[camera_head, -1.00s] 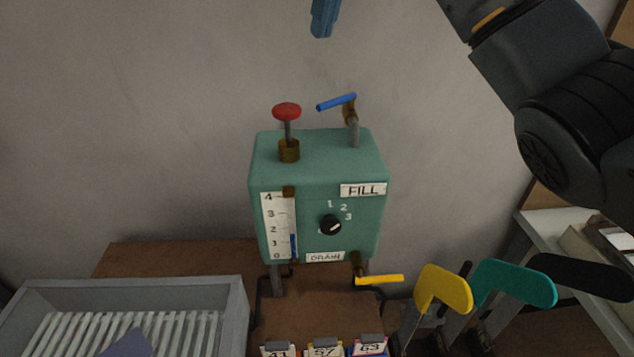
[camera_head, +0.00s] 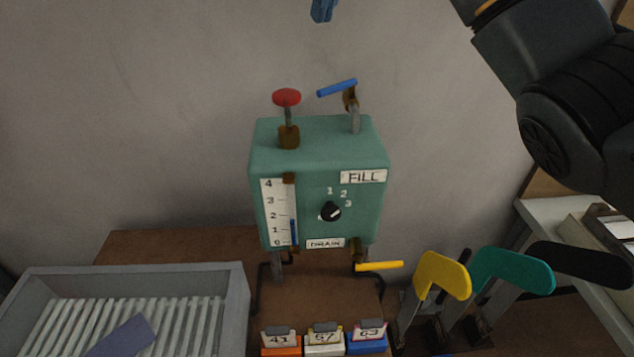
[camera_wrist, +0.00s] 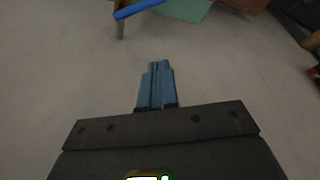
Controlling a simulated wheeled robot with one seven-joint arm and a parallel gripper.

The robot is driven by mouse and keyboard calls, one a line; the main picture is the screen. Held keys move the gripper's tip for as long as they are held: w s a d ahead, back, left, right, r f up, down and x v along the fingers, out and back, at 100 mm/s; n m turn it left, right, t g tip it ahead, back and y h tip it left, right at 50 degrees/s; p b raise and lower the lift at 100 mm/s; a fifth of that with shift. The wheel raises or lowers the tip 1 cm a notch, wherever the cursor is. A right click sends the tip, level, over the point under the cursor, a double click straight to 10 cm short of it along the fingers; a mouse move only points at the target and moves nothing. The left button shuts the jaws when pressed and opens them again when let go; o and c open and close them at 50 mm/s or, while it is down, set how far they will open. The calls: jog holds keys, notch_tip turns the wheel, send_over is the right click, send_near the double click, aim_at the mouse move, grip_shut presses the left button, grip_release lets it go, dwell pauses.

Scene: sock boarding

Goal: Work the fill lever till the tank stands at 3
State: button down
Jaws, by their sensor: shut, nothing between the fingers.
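The green tank (camera_head: 283,161) stands against the wall, with a FILL plate and a DRAIN plate on its front. The blue-handled lever (camera_head: 337,88) on its top right slopes slightly down to the left; part of it shows in the wrist view (camera_wrist: 140,8). The white gauge (camera_head: 270,209) reads 0 to 4, and its blue column (camera_head: 293,232) ends between 1 and 2. The yellow lever (camera_head: 379,266) at the lower right lies about level. My gripper (camera_wrist: 158,64) is shut and empty, above and apart from the blue lever; its blue fingers show at the top of the head view (camera_head: 322,12).
A red knob (camera_head: 286,97) stands on the tank's top left, and a black dial (camera_head: 330,211) is on its front. A grey ribbed tray (camera_head: 245,297) sits at lower left. Yellow (camera_head: 443,273), teal (camera_head: 512,270) and black (camera_head: 590,267) paddle shapes stand at right. Numbered tags (camera_head: 324,329) are in front.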

aim_at(342, 86)
dwell(0.4)
jog(key=c, duration=1.4)
grip_release()
jog(key=shift+c, duration=0.2)
jog(key=o, duration=0.3)
jog(key=shift+d+f+m+b, duration=0.25)
jog(key=shift+f+m+b, duration=0.2)
jog(key=shift+m+b, duration=0.8)
jog(key=shift+s+d+f+m+g+h+b, duration=0.15)
jog(key=shift+d+f+m+g+b, duration=0.25)
jog(key=shift+f+m+b, duration=1.5)
jog(key=shift+w+d+f+m+g+h+b, duration=0.15)
jog(key=shift+d+f+m+b, duration=0.6)
jog(key=shift+m, duration=2)
jog(key=shift+s+d+f+m+g+h+b, duration=0.15)
jog(key=shift+f+m+g+b, duration=0.2)
jog(key=shift+f+m+b, duration=1.45)
jog(key=shift+f+m+p, duration=0.2)
jog(key=shift+m+p, duration=0.2)
jog(key=shift+m, duration=0.1)
jog(key=shift+c, duration=0.5)
grip_shut()
